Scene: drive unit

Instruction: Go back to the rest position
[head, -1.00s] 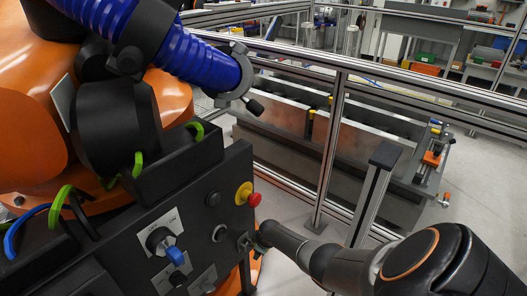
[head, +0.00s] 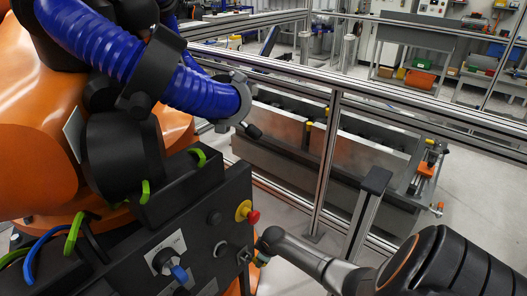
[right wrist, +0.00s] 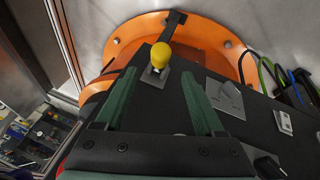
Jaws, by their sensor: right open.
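My right gripper (head: 262,250) comes in from the lower right in the head view, close to the right edge of the black control panel (head: 216,206). Its fingers are small and partly hidden there. In the right wrist view its two green fingers (right wrist: 159,76) stand apart, with nothing held between them. A yellow knob-like part (right wrist: 160,56) on a grey plate shows beyond and between the fingertips; I cannot tell whether they touch anything. My left gripper is not in view.
The panel carries a red stop button (head: 253,217) on a yellow base and a blue rotary switch (head: 180,273). A thick blue hose (head: 195,92) hangs above on the orange machine (head: 40,150). Metal fence rails (head: 327,150) and a post (head: 368,210) stand behind my right arm.

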